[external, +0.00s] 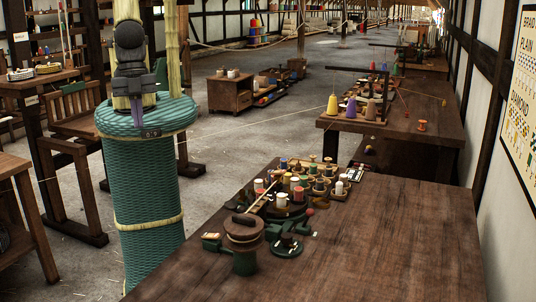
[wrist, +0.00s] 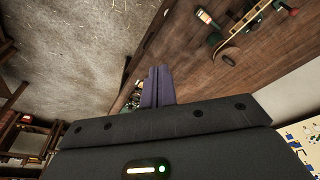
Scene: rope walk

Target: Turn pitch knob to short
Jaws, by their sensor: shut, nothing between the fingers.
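My gripper (wrist: 160,88) shows in the wrist view as two purple fingers pressed together, with nothing between them. I cannot tell which is the pitch knob, and no setting is readable. In the wrist view a curved green and tan part (wrist: 240,35) lies on the bench, apart from my fingers.
Behind the device are many thread spools (external: 298,188) and a small red ball (external: 309,211). A second bench (external: 430,125) with cones stands farther back. A wall chart (external: 520,110) hangs at the right. The near bench's right side is clear.

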